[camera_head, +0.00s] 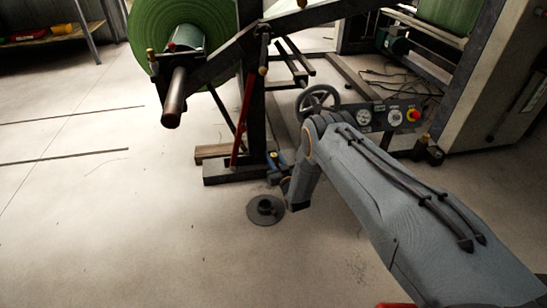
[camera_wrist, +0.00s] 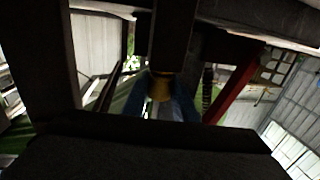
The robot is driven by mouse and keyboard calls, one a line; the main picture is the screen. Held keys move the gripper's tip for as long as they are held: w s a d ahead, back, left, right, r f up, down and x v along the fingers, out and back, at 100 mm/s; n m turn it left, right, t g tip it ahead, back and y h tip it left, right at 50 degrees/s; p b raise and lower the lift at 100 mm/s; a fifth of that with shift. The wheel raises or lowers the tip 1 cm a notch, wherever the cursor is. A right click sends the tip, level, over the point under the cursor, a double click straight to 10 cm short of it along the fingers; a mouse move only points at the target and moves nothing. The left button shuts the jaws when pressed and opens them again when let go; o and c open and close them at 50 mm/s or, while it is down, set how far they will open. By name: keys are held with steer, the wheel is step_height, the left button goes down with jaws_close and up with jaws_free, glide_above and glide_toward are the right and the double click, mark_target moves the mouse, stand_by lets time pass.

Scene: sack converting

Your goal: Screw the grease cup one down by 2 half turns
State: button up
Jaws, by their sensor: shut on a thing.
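A small brass-yellow grease cup (camera_wrist: 160,86) sits under a dark part of the frame in the wrist view. The blue fingers of my gripper (camera_wrist: 161,103) stand on either side of it and are shut on it. In the head view my gripper (camera_head: 274,164) is low at the foot of the dark unwind stand, just right of its post. The cup is tiny and largely hidden there. I cannot read any label or how far it is screwed in.
The stand (camera_head: 250,120) carries a green roll (camera_head: 208,22) and a red lever (camera_head: 241,125). A handwheel (camera_head: 317,100) and a gauge panel (camera_head: 390,117) are close behind my arm. A round dark base (camera_head: 266,211) is on the floor. Floor at left is clear.

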steer(key=shift+h, duration=0.3)
steer(key=m+t+h, duration=0.1)
steer(key=m+h, duration=0.1)
steer(key=shift+s+a+h, duration=0.1)
steer(key=shift+h, duration=0.2)
steer(key=m+h, duration=0.2)
steer(key=h, duration=0.1)
steer(key=shift+f+m+t+h, duration=0.1)
steer(key=shift+m+t+h, duration=0.2)
steer(key=shift+h, duration=0.1)
steer(key=m+h+b, duration=0.3)
steer(key=h, duration=0.2)
steer(key=shift+d+m+g+h+b, duration=0.2)
steer(key=shift+m+g+h+b, duration=0.3)
steer(key=shift+m+h+b, duration=0.3)
steer(key=shift+h, duration=0.4)
steer(key=o, duration=1)
steer(key=shift+o, duration=0.2)
